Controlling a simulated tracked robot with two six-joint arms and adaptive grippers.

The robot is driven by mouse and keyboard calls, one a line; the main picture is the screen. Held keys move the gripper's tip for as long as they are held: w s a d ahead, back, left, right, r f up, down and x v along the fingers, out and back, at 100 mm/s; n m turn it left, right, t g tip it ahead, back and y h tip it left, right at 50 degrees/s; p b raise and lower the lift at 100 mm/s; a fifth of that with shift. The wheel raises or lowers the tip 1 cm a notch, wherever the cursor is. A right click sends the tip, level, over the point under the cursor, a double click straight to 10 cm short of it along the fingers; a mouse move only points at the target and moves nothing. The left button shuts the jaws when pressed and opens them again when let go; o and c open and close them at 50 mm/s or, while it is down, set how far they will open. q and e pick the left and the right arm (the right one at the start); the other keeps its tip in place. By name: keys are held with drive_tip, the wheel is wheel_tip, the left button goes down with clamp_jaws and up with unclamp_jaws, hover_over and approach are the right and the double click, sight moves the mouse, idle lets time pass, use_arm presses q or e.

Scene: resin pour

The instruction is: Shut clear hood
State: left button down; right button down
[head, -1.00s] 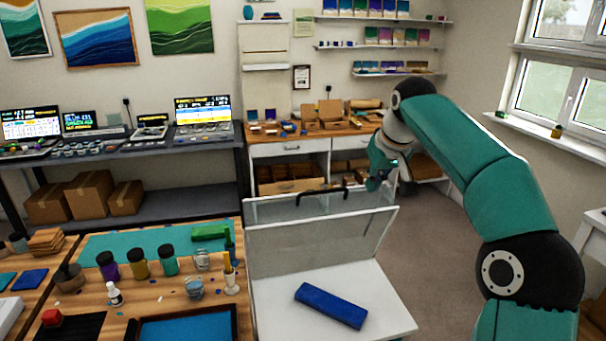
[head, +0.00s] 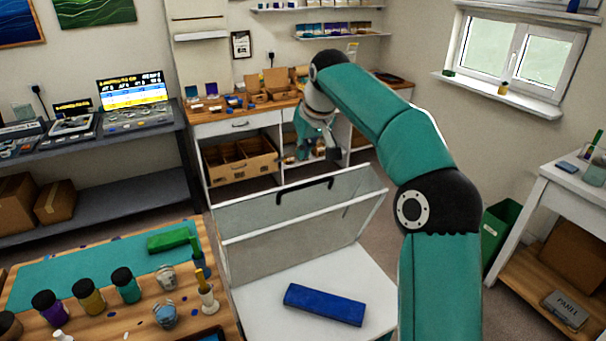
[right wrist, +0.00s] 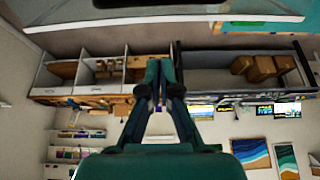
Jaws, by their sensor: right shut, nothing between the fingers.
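The clear hood (head: 290,240) stands open, tilted up from the back of a white base (head: 270,305). A black handle (head: 304,189) is on its raised top part. A blue block (head: 324,305) lies on the base under the open hood. My right gripper (head: 318,157) is beyond the hood, appearing just above the handle and apart from it as far as I can tell. In the right wrist view its fingers (right wrist: 160,75) are together with nothing between them. A pale clear edge, likely the hood's, crosses the top of that view. My left gripper is not in view.
A workbench with several jars, cups and a green block (head: 168,240) stands left of the base. A wooden-topped counter (head: 235,118) with open shelves is behind the hood. A green bin (head: 499,228) and a white side table (head: 570,172) are at right.

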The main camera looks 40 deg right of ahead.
sight(305, 196)
drive_tip(key=x, duration=0.6)
drive_tip(key=shift+w+p, duration=0.1)
drive_tip(key=shift+p, duration=0.25)
drive_tip(key=shift+f, duration=0.35)
drive_tip(key=s, duration=0.1)
drive_tip(key=s+a, duration=0.1)
drive_tip(key=s, duration=0.1)
drive_tip(key=shift+s+f, duration=0.2)
drive_tip(key=shift+s, duration=0.1)
drive_tip(key=shift+s, duration=0.1)
drive_tip(key=shift+a, duration=0.1)
